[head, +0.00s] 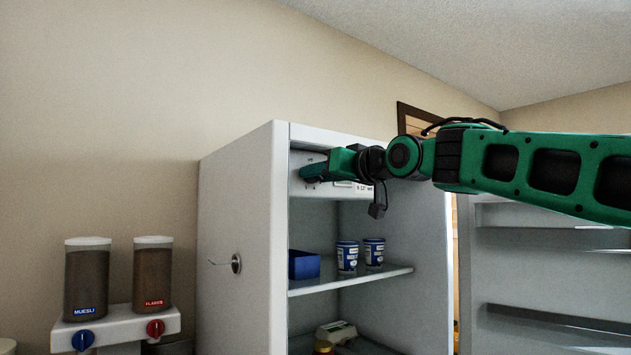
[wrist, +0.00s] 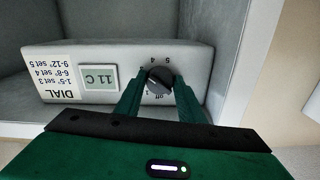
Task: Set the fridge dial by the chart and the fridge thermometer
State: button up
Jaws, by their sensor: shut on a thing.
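The fridge (head: 240,230) stands open, with a control panel (wrist: 200,62) at the top inside; it appears upside down in the wrist view. My gripper (wrist: 159,84) is shut on the round dark dial (wrist: 158,80), one finger on each side. In the head view my gripper (head: 312,172) reaches the panel and hides the dial. The marks off, 1, 4 and 5 show around the dial; its pointer's exact setting is hard to tell. The thermometer (wrist: 98,79) reads 11 C. The chart (wrist: 58,79) says 1-5° set 3, 6-8° set 4, 9-12° set 5.
A blue box (head: 304,265) and two blue-white cups (head: 347,258) stand on the fridge shelf below my gripper. The open door (head: 540,270) is at the right. Two cereal dispensers (head: 87,280) stand left of the fridge.

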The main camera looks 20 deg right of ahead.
jog(key=shift+m, duration=7.3)
jog(key=shift+f, duration=0.1)
jog(key=o, duration=1)
jog(key=shift+d, duration=0.1)
jog(key=shift+s, duration=0.1)
